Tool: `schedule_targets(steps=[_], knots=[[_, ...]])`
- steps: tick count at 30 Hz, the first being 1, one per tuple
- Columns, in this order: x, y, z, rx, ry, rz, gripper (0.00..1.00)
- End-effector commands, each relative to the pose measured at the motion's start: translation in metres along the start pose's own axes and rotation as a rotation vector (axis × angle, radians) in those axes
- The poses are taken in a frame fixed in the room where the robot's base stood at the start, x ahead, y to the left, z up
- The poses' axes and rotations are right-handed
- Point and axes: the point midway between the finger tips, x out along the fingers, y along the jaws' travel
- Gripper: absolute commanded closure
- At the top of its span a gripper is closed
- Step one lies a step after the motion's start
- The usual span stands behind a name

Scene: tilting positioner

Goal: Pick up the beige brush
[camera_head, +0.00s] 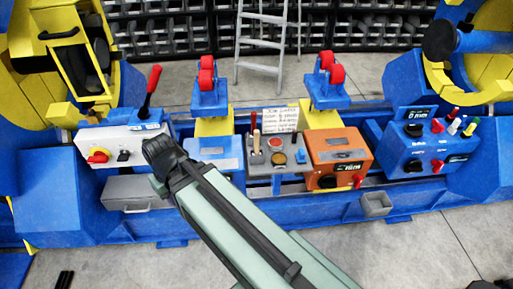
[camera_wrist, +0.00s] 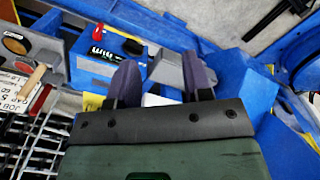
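A slim beige handle, seemingly the beige brush (camera_head: 257,142), stands on the grey control panel in the middle of the blue machine in the head view. A similar beige handle shows at the left edge of the wrist view (camera_wrist: 34,80). Its lower end is small and hard to make out. My gripper (camera_head: 158,150) is left of it in the head view, in front of the white control box. In the wrist view my gripper (camera_wrist: 162,78) has its two dark fingers apart, with nothing seen held between them.
The white control box (camera_head: 125,150) carries a red knob and red-handled lever. An orange box (camera_head: 340,155) and blue box (camera_head: 425,150) stand right of the grey panel. Red rollers (camera_head: 207,72) rise behind. A paper sign (camera_head: 280,120) stands behind the panel.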

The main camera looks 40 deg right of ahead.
Motion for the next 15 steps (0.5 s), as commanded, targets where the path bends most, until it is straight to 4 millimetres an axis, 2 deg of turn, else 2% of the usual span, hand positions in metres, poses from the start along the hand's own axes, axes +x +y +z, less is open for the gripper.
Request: schedule_targets(steps=[8,10,11,13,14,15], knots=[[0.000,0.000,0.000,0.000,0.000,0.000,0.44],[0.006,0.004,0.000,0.010,0.000,0.000,0.44],[0.013,0.009,0.000,0.021,0.000,0.000,0.44],[0.040,0.029,0.001,0.071,0.000,0.000,0.44],[0.056,0.042,0.002,0.104,0.000,0.000,0.44],[0.081,0.063,0.004,0.158,0.000,-0.005,0.44]])
